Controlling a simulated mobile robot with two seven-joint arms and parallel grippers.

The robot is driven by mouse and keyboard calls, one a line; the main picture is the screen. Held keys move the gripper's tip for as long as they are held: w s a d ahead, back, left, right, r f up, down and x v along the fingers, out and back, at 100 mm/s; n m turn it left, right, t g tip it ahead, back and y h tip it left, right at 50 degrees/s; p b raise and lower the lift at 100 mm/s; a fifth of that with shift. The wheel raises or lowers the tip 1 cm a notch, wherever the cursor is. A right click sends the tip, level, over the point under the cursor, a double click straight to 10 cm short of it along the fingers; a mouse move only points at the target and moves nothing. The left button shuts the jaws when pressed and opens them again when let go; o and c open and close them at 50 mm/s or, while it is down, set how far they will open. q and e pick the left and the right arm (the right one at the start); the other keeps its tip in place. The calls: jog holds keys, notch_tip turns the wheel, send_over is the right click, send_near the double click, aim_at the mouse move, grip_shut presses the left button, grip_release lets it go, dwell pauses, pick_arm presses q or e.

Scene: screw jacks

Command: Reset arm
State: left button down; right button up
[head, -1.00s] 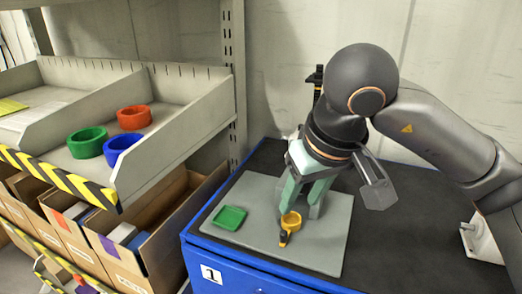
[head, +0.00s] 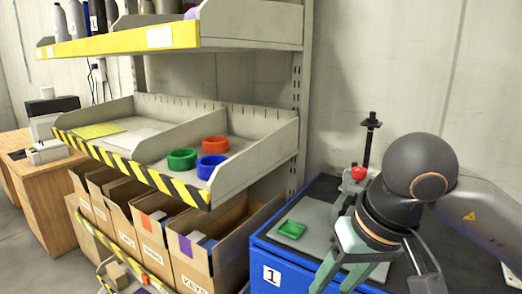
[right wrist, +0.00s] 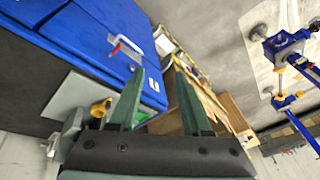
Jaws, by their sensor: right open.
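My right gripper (head: 338,276) is in the lower right of the head view, in front of the grey mat (head: 318,217) on the blue cabinet. Its green fingers are apart with nothing between them. They also show in the right wrist view (right wrist: 158,75). A yellow ring-shaped part (right wrist: 101,108) shows there beside the left finger, apart from it. In the head view the arm hides that part. A small green tray (head: 291,230) lies on the mat. My left gripper is in neither view.
The blue cabinet (head: 285,268) has a black top. A black post (head: 370,140) and a red knob (head: 358,173) stand behind my arm. The shelf at left holds green (head: 182,159), orange (head: 215,145) and blue (head: 211,167) rings, with cardboard boxes (head: 190,250) below.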

jog(key=s+a+m+g+y, duration=0.4)
jog(key=a+g+y, duration=0.1)
jog(key=a+y, duration=0.15)
jog(key=s+a+m+g+y, duration=0.4)
jog(key=a+m+y, duration=0.15)
jog(key=a, duration=0.25)
jog(key=w+d+r+m+t+y, duration=0.25)
jog(key=w+m+t+y, duration=0.65)
jog(key=m, duration=1)
jog(key=w+d+f+m+t+h, duration=0.2)
jog(key=d+f+m+t+h, duration=0.25)
jog(key=m, duration=0.45)
jog(key=w+d+f+m+t+h, duration=0.2)
jog(key=f+m+t+h, duration=0.3)
jog(key=f+m, duration=0.4)
jog(key=w+d+f+m+t+h, duration=0.2)
jog(key=d+f+m+t+h, duration=0.25)
jog(key=m, duration=0.55)
jog(key=s+d+f+m+g+h, duration=0.2)
jog(key=s+f+m, duration=0.3)
jog(key=f, duration=0.4)
jog(key=s+d+f+m+g+h, duration=0.2)
jog(key=s+d+f+m, duration=0.1)
jog(key=f, duration=0.6)
jog(key=s+d+f+m+g+h, duration=0.2)
jog(key=s+f+m, duration=0.4)
jog(key=f, duration=0.3)
jog(key=shift+s+d+m+g+h, duration=0.15)
jog(key=shift+s+m+g+h, duration=0.3)
jog(key=shift+s, duration=0.4)
